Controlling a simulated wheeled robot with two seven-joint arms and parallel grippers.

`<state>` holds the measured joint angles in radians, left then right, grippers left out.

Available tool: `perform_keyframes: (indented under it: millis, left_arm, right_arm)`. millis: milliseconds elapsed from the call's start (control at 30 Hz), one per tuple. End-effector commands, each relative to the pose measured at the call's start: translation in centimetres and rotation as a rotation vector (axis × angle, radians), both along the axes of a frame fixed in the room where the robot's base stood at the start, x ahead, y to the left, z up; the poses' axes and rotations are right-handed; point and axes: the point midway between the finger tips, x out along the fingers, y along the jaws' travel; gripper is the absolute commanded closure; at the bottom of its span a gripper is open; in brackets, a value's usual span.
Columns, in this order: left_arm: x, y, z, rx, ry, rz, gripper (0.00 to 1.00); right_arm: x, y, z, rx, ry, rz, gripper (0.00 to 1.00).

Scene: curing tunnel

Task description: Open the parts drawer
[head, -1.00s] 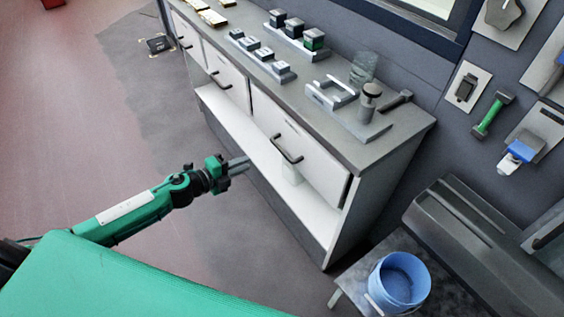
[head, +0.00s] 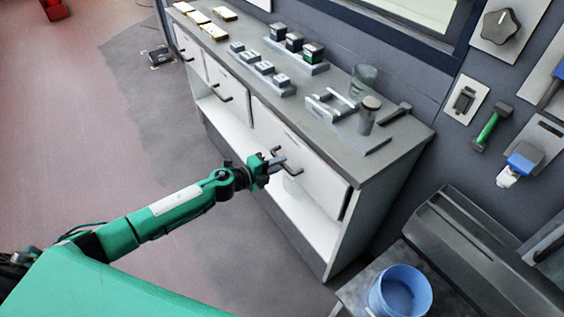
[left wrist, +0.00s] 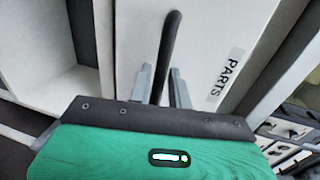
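The parts drawer (head: 316,172) is the white front at the near right end of the grey-topped cabinet, and it looks closed. It also shows in the left wrist view (left wrist: 218,22), where its label reads PARTS. Its dark bar handle (head: 294,171) also shows in the left wrist view (left wrist: 170,45), running between the two fingers. My left gripper (head: 279,159) is at the handle with its fingers apart, one on each side of the bar (left wrist: 162,82). I cannot tell whether either finger touches it. My right gripper is out of view.
The cabinet's worktop (head: 330,128) bears small blocks, holders and a glass. Two more handled drawers lie farther left, with an open shelf below. A blue bucket (head: 400,292) stands at the lower right. The floor (head: 165,120) left of the cabinet is mostly clear.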

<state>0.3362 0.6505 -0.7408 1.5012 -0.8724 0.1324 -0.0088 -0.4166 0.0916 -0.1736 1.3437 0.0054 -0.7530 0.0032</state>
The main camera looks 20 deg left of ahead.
Motion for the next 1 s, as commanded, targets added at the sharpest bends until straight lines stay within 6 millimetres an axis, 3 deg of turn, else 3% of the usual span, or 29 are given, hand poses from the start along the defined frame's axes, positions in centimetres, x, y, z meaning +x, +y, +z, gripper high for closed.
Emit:
perform_keyframes:
  millis: [200,467,600,867,1000]
  left_arm:
    - [1.2,-1.0,-0.3,-0.001,0.001,-0.001,0.81]
    - [1.3,-1.0,-0.4,-0.001,0.001,0.000,0.81]
    - [1.3,-1.0,-0.4,-0.001,0.001,0.000,1.00]
    - [1.2,-0.8,-0.4,0.000,0.001,0.000,1.00]
    - [1.1,0.2,-0.5,0.002,0.002,0.001,1.00]
  right_arm:
    - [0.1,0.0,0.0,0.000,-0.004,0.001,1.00]
    - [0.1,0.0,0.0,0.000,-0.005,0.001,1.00]
    - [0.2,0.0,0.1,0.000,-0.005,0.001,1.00]
    - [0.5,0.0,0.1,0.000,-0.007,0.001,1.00]
    - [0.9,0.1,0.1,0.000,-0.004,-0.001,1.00]
